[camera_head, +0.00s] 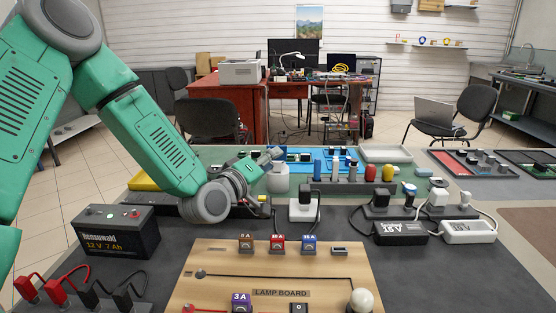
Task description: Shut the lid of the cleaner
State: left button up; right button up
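My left arm comes in from the left, and its gripper (268,157) is at the middle of the bench, pointing away to the right. A small grey-white round pot (278,182), which may be the cleaner, stands right at the gripper's tips. The gripper covers the pot's top, so I cannot tell whether a lid there is open or shut, or whether the fingers touch it. The fingers are too small and overlapped to show their opening. My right gripper is not in view.
A wooden lamp board (285,270) lies in front, with a black battery (117,232) to its left. Power adapters (400,232) and cables lie to the right. A rack of coloured-handled tools (350,185) stands just right of the pot. A blue tray (325,159) lies behind.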

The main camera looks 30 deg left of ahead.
pick_arm(q)
jog(key=w, duration=0.2)
jog(key=shift+w+a+f, duration=0.1)
jog(key=shift+w+a, duration=0.15)
jog(key=shift+w, duration=0.1)
jog(key=shift+d, duration=0.3)
jog(key=shift+c, duration=1.3)
grip_shut()
jog(key=shift+a, duration=0.6)
jog(key=shift+d, duration=0.1)
